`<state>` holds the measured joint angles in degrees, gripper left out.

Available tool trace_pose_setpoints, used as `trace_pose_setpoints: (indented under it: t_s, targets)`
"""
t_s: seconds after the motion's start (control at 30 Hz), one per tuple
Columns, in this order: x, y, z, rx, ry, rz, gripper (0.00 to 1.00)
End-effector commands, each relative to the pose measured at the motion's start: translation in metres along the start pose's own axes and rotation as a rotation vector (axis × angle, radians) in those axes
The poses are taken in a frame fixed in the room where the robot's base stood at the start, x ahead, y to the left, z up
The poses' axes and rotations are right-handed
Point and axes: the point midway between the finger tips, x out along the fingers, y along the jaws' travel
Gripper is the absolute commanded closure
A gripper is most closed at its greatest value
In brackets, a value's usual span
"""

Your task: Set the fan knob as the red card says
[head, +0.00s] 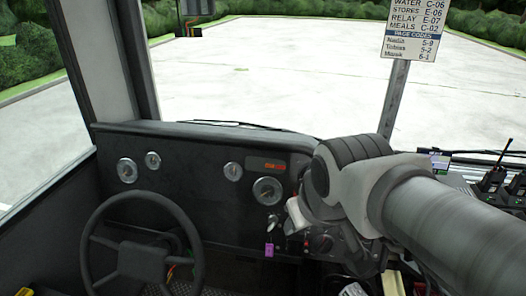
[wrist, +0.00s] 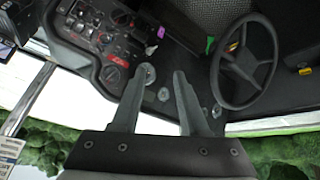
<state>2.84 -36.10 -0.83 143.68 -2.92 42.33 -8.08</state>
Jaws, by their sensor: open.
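My gripper (wrist: 164,72) is open and empty in the wrist view, its two fingers apart in front of the dashboard. A round gauge shows at the left fingertip and another between the fingers. A control panel (wrist: 92,48) with several dark round knobs and small switches lies beyond and left of the fingers. One knob (wrist: 112,75) with a red mark is nearest the left finger, not touched. A dark knob (head: 321,243) also shows below my arm in the head view. I cannot tell which knob is the fan knob.
The steering wheel (head: 143,249) stands at left and also shows in the wrist view (wrist: 244,62). A purple tag (head: 269,250) hangs below the dashboard (head: 200,150). A printed sign (head: 412,30) is on a post at right. Radios (head: 490,180) stand at far right.

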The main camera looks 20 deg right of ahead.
Motion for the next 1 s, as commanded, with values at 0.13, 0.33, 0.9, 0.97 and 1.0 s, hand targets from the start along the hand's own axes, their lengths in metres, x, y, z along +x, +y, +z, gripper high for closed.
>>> trace_pose_setpoints:
  t_s: [0.13, 0.33, 0.9, 0.97, 1.0]
  targets:
    - [0.047, 0.029, -0.010, -0.143, 0.010, 0.063, 0.56]
    - [0.109, 0.072, -0.018, -0.380, 0.027, 0.147, 0.56]
    - [0.227, 0.155, -0.008, -0.715, 0.231, 0.274, 0.56]
    - [0.236, 0.159, -0.002, -0.733, 0.265, 0.284, 0.56]
    - [0.241, 0.161, 0.002, -0.741, 0.289, 0.292, 0.56]
